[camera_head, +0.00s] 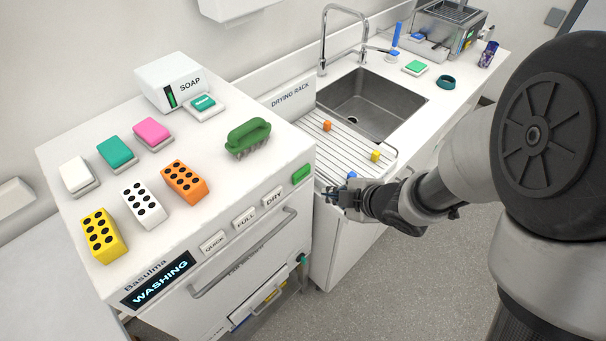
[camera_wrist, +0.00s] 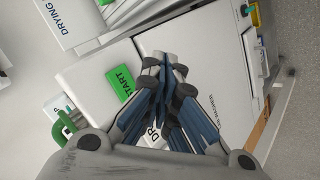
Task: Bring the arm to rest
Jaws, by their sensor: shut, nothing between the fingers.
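My gripper (camera_head: 338,198) is shut and empty. In the head view it is in front of the washer's right front edge, near the drying rack (camera_head: 345,143). My arm reaches in from the right side of the picture. In the wrist view my gripper's fingers (camera_wrist: 168,75) are together, in front of the washer's green START button (camera_wrist: 124,84). Part of the DRY button is hidden behind the fingers.
The washer (camera_head: 255,190) reads WASHING on its display (camera_head: 160,281). Sponges and a green brush (camera_head: 248,137) lie on its top. Small orange (camera_head: 327,125) and yellow (camera_head: 376,155) cubes are on the rack beside the sink (camera_head: 372,100). The floor (camera_head: 440,270) at the lower right is clear.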

